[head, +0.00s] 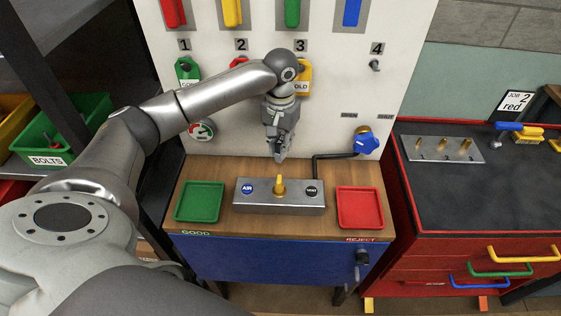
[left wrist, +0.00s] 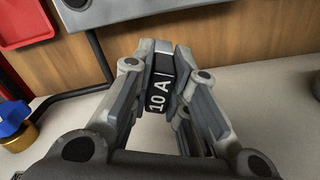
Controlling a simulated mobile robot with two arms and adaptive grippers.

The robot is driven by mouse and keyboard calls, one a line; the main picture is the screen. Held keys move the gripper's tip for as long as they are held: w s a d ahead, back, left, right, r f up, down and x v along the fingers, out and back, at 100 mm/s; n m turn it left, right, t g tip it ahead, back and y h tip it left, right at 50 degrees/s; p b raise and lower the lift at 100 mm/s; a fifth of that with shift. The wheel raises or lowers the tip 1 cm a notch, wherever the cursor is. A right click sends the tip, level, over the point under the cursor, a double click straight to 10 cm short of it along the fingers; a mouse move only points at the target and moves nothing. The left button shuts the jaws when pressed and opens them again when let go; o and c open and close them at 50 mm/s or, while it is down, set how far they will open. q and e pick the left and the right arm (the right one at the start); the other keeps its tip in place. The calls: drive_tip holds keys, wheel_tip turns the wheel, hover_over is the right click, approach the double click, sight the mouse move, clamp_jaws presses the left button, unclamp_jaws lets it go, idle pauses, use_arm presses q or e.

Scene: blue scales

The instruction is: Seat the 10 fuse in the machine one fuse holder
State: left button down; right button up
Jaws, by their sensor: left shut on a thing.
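My left gripper (head: 279,152) is in front of the white panel, above the metal block on the bench, pointing down. In the left wrist view its fingers are shut on a dark fuse (left wrist: 160,90) marked "10 A" in white, with a bright metal end. The fuse sits between the fingertips, clear of any holder. I cannot make the fuse out in the head view. I cannot identify a fuse holder for machine one in either view. My right gripper is not in view.
The white panel (head: 345,85) carries numbers 1 to 4, coloured handles and a blue valve knob (head: 367,141). A green tray (head: 199,202), metal block (head: 300,204) and red tray (head: 360,208) are on the wooden bench. A dark pipe (head: 316,170) runs right of my gripper.

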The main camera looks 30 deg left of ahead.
use_arm(q)
wheel_tip(320, 180, down, 4)
drive_tip(key=shift+r, duration=0.15)
wheel_tip(320, 180, down, 4)
drive_tip(key=shift+f+p, duration=0.15)
drive_tip(key=shift+p, duration=0.5)
drive_tip(key=shift+w+a+f, duration=0.1)
drive_tip(key=shift+w+f, duration=0.05)
drive_tip(key=shift+f, duration=0.2)
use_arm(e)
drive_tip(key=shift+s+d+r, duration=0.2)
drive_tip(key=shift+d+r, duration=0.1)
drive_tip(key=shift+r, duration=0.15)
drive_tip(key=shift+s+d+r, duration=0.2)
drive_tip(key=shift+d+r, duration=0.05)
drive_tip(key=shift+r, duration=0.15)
use_arm(q)
drive_tip(key=c, duration=1.4)
unclamp_jaws()
drive_tip(key=shift+f, duration=0.15)
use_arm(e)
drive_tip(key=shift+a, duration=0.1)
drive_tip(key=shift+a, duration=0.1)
